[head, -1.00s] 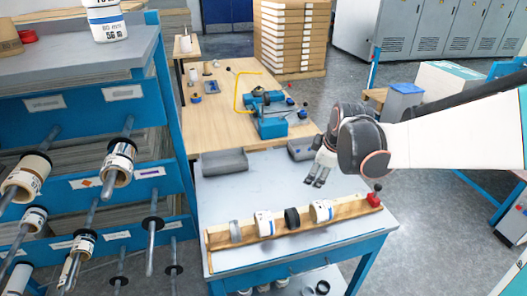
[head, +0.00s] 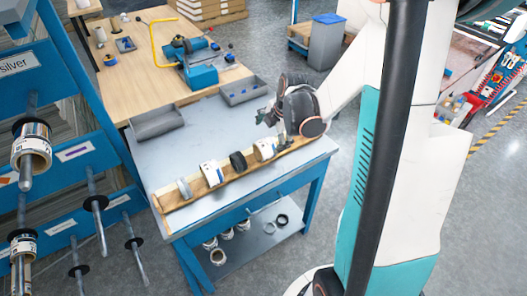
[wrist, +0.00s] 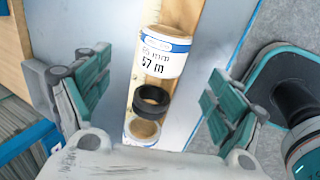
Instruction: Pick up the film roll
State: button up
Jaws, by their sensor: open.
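A white film roll (head: 264,149) stands near the right part of a wooden rack (head: 190,197) on the grey table. In the wrist view this roll (wrist: 165,52) appears large, labelled "57 m" with a blue band. A black ring (head: 238,161) sits beside it, also in the wrist view (wrist: 152,101). My gripper (head: 276,129) is just above the right end of the rack, close to the right roll. In the wrist view my gripper (wrist: 157,97) has its fingers wide apart, holding nothing.
Grey bins (head: 157,122) and (head: 243,90) stand at the table's back edge. A blue shelf (head: 72,155) with rolls on rods stands at the left. A wooden bench (head: 140,73) with a blue device (head: 198,68) is behind. More rolls lie on the lower shelf (head: 250,240).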

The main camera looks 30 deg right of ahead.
aim_at(268, 145)
jog(key=b+x, duration=0.1)
jog(key=x, duration=0.3)
jog(key=shift+f, duration=0.3)
jog(key=b+x, duration=0.1)
jog(key=x, duration=0.2)
jog(key=b+x, duration=0.1)
jog(key=shift+s+f+b, duration=0.2)
jog(key=shift+f+b, duration=0.1)
jog(key=shift+w+f, duration=0.25)
jog(key=shift+f, duration=0.2)
jog(key=shift+r, duration=0.1)
jog(key=c, duration=1.2)
